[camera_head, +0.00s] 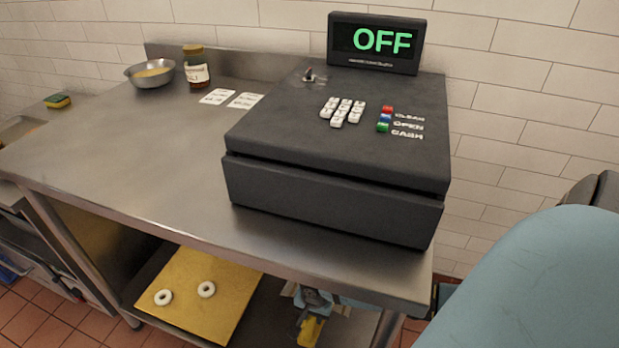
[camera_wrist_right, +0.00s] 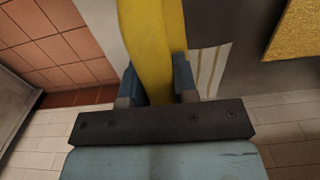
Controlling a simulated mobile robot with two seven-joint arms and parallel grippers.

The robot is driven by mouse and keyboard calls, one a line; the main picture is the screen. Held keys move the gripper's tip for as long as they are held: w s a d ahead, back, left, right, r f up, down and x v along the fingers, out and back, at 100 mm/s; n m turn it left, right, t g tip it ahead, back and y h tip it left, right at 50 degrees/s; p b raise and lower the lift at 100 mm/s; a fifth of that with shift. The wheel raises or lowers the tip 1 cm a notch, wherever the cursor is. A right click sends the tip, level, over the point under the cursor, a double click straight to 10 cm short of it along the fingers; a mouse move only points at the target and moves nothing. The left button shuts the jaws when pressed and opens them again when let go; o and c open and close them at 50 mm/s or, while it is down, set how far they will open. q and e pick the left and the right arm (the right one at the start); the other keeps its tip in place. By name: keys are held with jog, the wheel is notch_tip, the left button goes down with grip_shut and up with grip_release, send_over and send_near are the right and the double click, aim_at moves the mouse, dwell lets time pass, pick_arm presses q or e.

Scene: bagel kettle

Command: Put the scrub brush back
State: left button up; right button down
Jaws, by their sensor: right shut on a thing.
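The scrub brush shows as a yellow piece (camera_head: 310,331) below the front edge of the counter in the head view, partly hidden. In the right wrist view its yellow length (camera_wrist_right: 153,35) runs between the two blue fingers. My right gripper (camera_head: 315,298) is shut on it, at the level of the lower shelf and partly covered by the counter edge. It also shows close up in the right wrist view (camera_wrist_right: 158,85). The brush's bristles cannot be made out. My left gripper is not in view.
A steel counter (camera_head: 110,150) bears a dark cash register (camera_head: 330,215) reading OFF, a bowl (camera_head: 150,75), a jar (camera_head: 195,68) and two cards. On the lower shelf, a yellow board (camera_head: 225,315) holds two white rings (camera_head: 206,289). A sponge (camera_head: 57,101) lies far left.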

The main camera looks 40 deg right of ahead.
notch_tip(320, 180, down, 6)
jog(key=shift+r+b, duration=0.15)
jog(key=shift+b, duration=0.9)
notch_tip(320, 180, down, 11)
jog(key=b, duration=0.5)
jog(key=shift+r, duration=0.1)
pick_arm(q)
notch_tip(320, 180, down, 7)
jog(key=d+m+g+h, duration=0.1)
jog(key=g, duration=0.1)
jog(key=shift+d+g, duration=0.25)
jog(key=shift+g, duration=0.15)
pick_arm(e)
jog(key=c, duration=0.9)
grip_release()
